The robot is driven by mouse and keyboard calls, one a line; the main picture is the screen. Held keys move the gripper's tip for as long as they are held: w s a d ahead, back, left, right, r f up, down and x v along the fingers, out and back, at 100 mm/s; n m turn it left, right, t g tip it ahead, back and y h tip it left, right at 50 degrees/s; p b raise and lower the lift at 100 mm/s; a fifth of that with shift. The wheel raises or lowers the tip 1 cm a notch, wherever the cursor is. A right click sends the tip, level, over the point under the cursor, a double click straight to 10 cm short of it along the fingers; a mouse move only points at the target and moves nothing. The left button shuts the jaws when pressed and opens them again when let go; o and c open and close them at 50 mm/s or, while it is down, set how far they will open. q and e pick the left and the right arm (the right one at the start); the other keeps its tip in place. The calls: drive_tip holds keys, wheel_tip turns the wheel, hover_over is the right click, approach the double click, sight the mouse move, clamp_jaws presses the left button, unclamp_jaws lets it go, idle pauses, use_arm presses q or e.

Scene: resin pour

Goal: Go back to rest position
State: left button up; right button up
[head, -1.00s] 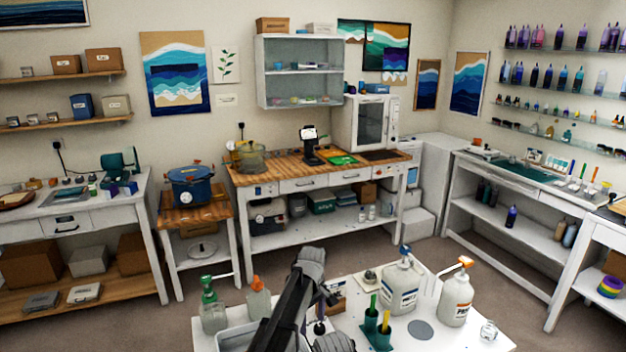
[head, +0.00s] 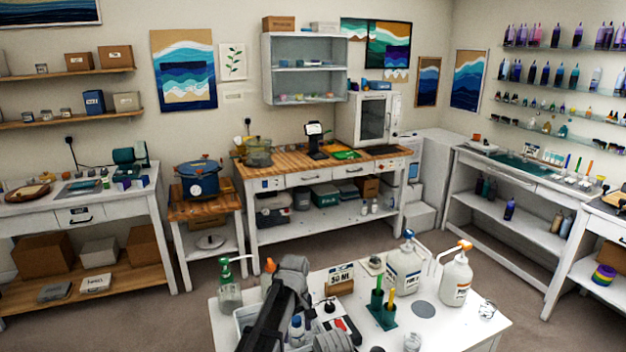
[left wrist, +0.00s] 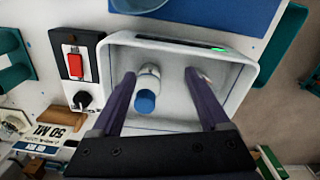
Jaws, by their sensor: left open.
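My left gripper (left wrist: 160,80) is open over a white tray (left wrist: 245,85) in the left wrist view. A small white bottle with a blue cap (left wrist: 146,100) shows between its fingers, with no visible contact. In the head view my left arm comes in at the bottom over the white front table (head: 450,322); its fingertips are hard to make out there. The tray's edge (head: 240,322) shows partly behind the arm. My right gripper is not clearly seen in either view.
Pump bottles stand on the table: a green-topped one (head: 230,295), a blue-topped one (head: 404,272) and an orange-topped one (head: 456,280). A green holder (head: 381,316), a 50 ML sign (head: 341,279) and a red-switched box (left wrist: 76,60) are close by. Floor beyond the table is clear.

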use_arm(q)
drive_tip(key=s+a+m, duration=0.3)
drive_tip(key=s+a, duration=0.3)
drive_tip(key=s, duration=0.3)
drive_tip(key=s+a+m, duration=0.4)
drive_tip(key=s+a, duration=0.2)
drive_tip(key=s, duration=0.3)
drive_tip(key=s+d+m+y, duration=0.1)
drive_tip(key=s+d+m, duration=0.3)
drive_tip(key=d, duration=0.6)
drive_tip(key=shift+s+d, duration=0.25)
drive_tip(key=shift+s, duration=0.75)
